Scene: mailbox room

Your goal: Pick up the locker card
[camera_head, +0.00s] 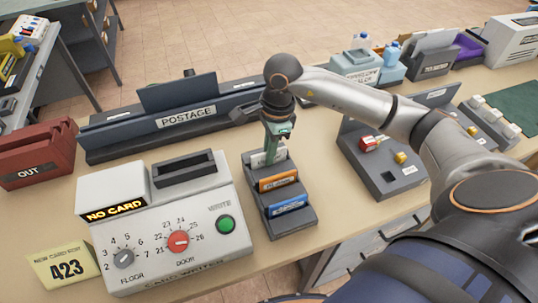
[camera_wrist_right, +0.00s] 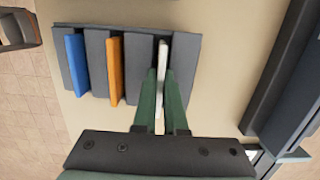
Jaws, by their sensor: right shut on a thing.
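A dark stepped card rack (camera_head: 293,222) stands on the counter, right of the card writer. It holds a blue card (camera_head: 288,205), an orange card (camera_head: 279,180) and a white card (camera_head: 258,160) in the rearmost slot. My right gripper (camera_head: 272,150) points down at the rear of the rack. In the right wrist view, its green fingers (camera_wrist_right: 161,88) are shut on the white card (camera_wrist_right: 162,56), which still stands in its slot. Its label is mostly hidden, so I cannot read whether it is the locker card. My left gripper is out of view.
The card writer (camera_head: 215,205) shows "NO CARD" and has two knobs and a green button. A postage holder (camera_head: 180,112) stands behind the rack. A sloped key panel (camera_head: 370,180) is on the right, and a red OUT tray (camera_head: 38,155) on the left.

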